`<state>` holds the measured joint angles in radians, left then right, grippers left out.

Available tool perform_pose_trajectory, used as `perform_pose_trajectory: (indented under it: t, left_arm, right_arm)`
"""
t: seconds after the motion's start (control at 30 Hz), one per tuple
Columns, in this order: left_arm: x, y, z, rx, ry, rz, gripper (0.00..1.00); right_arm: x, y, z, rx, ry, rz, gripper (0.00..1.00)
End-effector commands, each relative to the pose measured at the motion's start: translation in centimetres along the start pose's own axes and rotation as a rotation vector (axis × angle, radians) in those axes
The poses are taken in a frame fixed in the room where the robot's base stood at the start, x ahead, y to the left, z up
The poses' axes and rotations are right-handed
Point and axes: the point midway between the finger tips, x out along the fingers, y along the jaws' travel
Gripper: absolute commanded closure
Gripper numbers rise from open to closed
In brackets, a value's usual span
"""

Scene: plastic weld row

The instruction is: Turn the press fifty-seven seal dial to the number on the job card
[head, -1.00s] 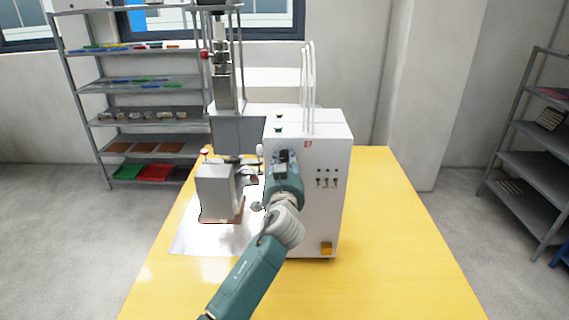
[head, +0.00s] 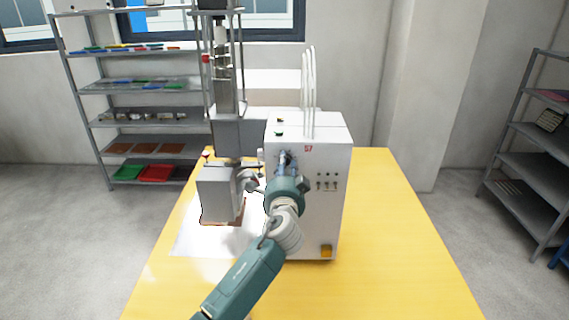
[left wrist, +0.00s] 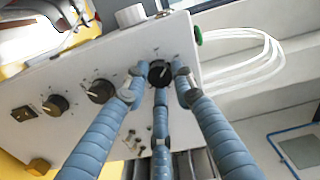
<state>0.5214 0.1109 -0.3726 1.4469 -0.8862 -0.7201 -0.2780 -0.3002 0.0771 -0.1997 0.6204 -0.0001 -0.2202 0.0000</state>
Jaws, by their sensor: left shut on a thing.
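The press is a white box (head: 325,215) with a red 57 label, standing on a yellow table. My left gripper (head: 284,158) is at the upper part of its front panel and hides the dial there. In the left wrist view a black dial (left wrist: 158,72) with a pale pointer line sits between the blue-grey fingers of my left gripper (left wrist: 159,85), which is shut on it. The marks around the dials are too small to read. I cannot make out a job card. My right gripper is out of view.
The press column and grey head (head: 238,135) stand left of the box, above a grey block (head: 220,190). Pale hoses (head: 308,90) rise behind the box. The yellow table (head: 400,240) is clear at right.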

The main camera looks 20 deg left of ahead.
Motion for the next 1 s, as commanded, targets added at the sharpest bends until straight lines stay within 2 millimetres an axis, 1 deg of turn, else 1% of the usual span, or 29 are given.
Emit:
perform_pose_trajectory:
  t: [0.03,0.2,0.43,0.7,1.0]
  left_arm:
    - [0.0,-0.6,-0.4,0.039,0.007,-0.007,1.00]
    - [0.0,-0.5,-0.4,0.165,0.008,-0.008,1.00]
    - [0.0,-0.4,-0.4,0.281,0.007,-0.007,1.00]
    - [0.0,-0.2,-0.4,0.339,0.009,-0.006,1.00]
    - [-0.1,-0.1,-0.4,0.345,0.009,-0.005,1.00]
  right_arm:
    - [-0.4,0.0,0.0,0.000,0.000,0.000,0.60]
    - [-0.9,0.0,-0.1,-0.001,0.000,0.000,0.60]
    - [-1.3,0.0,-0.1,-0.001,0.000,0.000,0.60]
    - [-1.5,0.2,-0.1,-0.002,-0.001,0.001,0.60]
    - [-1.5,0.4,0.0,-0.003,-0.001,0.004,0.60]
